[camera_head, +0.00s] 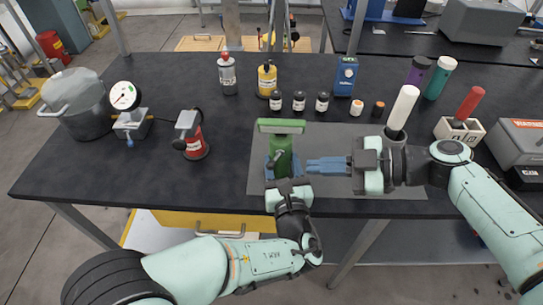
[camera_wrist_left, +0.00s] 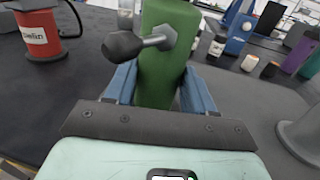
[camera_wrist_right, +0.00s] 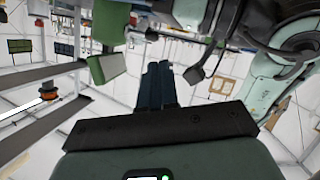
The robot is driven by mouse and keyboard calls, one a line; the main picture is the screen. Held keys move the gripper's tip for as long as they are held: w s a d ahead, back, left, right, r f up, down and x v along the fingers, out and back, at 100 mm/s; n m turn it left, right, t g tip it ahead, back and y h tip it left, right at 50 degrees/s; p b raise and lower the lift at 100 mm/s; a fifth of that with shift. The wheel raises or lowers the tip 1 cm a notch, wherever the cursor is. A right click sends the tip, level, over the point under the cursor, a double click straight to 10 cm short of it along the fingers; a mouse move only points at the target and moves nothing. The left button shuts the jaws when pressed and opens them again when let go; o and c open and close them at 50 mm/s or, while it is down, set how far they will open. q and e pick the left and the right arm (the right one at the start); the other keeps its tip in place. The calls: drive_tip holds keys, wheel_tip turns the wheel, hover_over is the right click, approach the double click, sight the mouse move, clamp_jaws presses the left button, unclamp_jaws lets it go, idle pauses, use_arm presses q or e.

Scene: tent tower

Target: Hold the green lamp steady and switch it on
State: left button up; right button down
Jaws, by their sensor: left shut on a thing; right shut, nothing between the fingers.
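The green lamp (camera_head: 280,145) stands upright near the front of the table, with a wide pale-green head (camera_head: 282,126). My left gripper (camera_head: 281,165) is shut on its green post; the left wrist view shows the post (camera_wrist_left: 160,75) between the blue fingers. A switch lever with a dark round knob (camera_wrist_left: 122,45) sticks out from the post, toward the left in that view. My right gripper (camera_head: 311,165) is shut and empty, just right of the lamp, fingers pointing at it. In the right wrist view its closed fingers (camera_wrist_right: 157,85) appear apart from the lamp (camera_wrist_right: 107,67).
A white-topped cylinder (camera_head: 402,108) is close behind my right gripper. A red can (camera_head: 195,145) and a gauge (camera_head: 125,97) stand left. The table between can and lamp is clear.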

drive_tip(key=a+r+g+h, duration=0.3)
drive_tip(key=a+g, duration=0.1)
drive_tip(key=a, duration=0.1)
wheel_tip(320, 180, up, 4)
drive_tip(key=m+t+h, duration=0.3)
drive_tip(key=m+h, duration=0.4)
hover_over(274, 160)
drive_tip(key=s+d, duration=0.1)
drive_tip(key=s, duration=0.1)
drive_tip(key=shift+r+m, duration=0.4)
drive_tip(key=shift+r, duration=0.05)
drive_tip(key=shift+f, duration=0.1)
drive_tip(key=x, duration=0.9)
drive_tip(key=shift+f, duration=0.45)
